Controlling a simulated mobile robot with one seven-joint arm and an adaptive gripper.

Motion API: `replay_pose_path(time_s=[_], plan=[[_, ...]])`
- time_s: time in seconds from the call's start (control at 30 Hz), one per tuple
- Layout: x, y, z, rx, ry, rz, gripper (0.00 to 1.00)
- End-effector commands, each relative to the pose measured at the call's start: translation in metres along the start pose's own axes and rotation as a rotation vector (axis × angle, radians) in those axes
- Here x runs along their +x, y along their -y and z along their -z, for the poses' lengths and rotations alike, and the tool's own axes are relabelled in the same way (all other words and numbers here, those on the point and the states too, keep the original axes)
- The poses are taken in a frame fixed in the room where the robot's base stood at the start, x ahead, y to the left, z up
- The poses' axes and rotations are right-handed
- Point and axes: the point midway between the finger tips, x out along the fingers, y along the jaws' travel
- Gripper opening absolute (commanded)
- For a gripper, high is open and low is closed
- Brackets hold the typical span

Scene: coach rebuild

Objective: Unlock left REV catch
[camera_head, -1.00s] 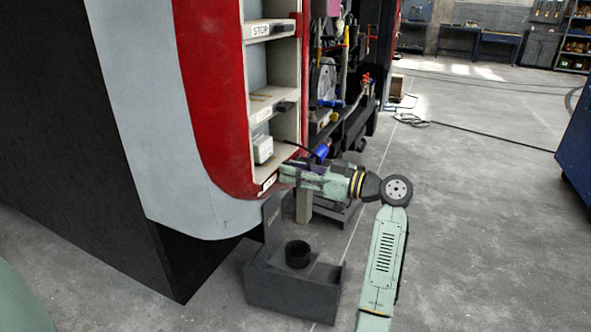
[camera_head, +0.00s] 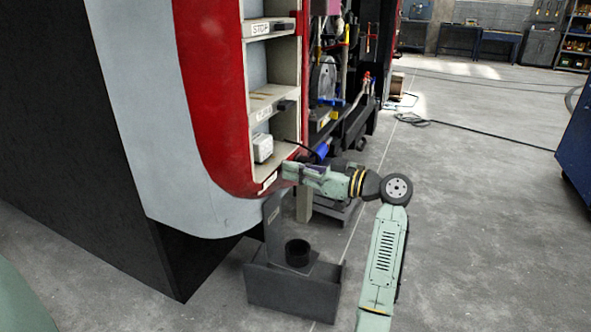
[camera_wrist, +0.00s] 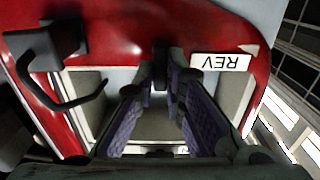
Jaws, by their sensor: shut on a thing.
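The REV label (camera_wrist: 221,62) shows upside down on the red panel in the wrist view. Beside it a small dark catch (camera_wrist: 160,58) sits at the panel's edge, between the tips of my gripper (camera_wrist: 159,82). The purple-padded fingers close in on this catch, and the tips hide part of it. In the head view my gripper (camera_head: 286,170) is at the bottom shelf of the red and white coach end (camera_head: 217,130). A small white label (camera_head: 267,184) there is too small to read. The catch itself is hidden in the head view.
A black hooked handle (camera_wrist: 52,62) stands out from the red panel close to my fingers. A dark grey stand with a black cup (camera_head: 297,253) is below. The floor to the right is open.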

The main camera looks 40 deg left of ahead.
Motion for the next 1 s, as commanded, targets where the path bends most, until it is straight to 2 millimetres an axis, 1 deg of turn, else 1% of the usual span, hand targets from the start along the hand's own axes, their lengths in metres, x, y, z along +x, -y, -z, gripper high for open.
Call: replay_pose_path(time_s=[0.17,0.37,0.57,1.0], plan=[[-0.0001,0.0001,0.0005,0.029,0.000,0.001,0.00],[-0.0002,-0.0005,0.0014,0.124,0.001,0.000,0.00],[-0.0003,-0.0014,0.0024,0.288,0.001,0.000,0.00],[-0.0006,-0.0032,0.0023,0.709,0.001,-0.001,0.00]])
